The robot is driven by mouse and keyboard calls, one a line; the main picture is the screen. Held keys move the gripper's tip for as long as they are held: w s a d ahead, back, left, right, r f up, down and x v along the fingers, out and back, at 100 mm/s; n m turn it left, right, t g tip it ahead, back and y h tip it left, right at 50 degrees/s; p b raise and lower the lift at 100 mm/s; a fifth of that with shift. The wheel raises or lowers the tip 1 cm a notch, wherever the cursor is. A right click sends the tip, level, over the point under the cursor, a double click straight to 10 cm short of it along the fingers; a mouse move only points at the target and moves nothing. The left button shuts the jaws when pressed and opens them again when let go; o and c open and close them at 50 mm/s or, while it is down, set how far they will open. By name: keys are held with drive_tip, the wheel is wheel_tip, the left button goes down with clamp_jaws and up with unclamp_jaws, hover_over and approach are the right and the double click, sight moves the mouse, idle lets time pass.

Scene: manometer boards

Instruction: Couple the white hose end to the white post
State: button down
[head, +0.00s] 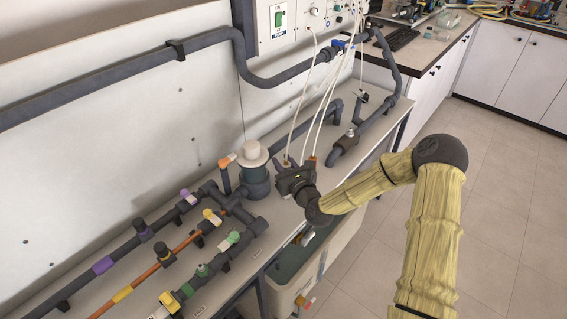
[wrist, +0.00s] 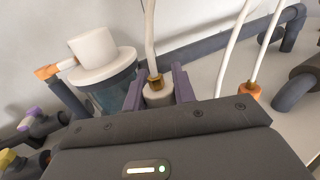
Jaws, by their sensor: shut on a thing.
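My gripper (head: 287,168) is low over the bench, beside the pot with the cream cap. In the wrist view its two grey-purple fingers (wrist: 158,92) are closed around the white hose end (wrist: 158,97), a pale collar with a brass fitting on top. Its white hose (wrist: 150,40) rises from the brass fitting, and in the head view a white hose (head: 301,108) runs up to the wall panel. The underside of the hose end is hidden by my gripper. I cannot make out the white post, nor whether the hose end touches anything below.
The cream-capped pot (head: 254,175) stands close left of my gripper. An orange hose fitting (wrist: 250,92) is close on the right, with further white hoses. Dark pipes with coloured valves (head: 210,217) cover the bench's near left. A water tank (head: 300,262) is below the bench edge.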

drive_tip(key=shift+f+b, duration=1.6)
drive_tip(key=shift+f, duration=0.6)
drive_tip(key=shift+s, duration=0.1)
drive_tip(key=shift+f+b, duration=1.05)
drive_tip(key=shift+f, duration=0.5)
idle(0.6)
drive_tip(key=c, duration=1.1)
unclamp_jaws()
drive_tip(key=shift+o, duration=0.2)
drive_tip(key=shift+s+a, duration=0.1)
drive_tip(key=p+v, duration=0.3)
drive_tip(key=v, duration=1.4)
drive_tip(key=shift+d+p, duration=0.2)
drive_tip(key=shift+p, duration=0.1)
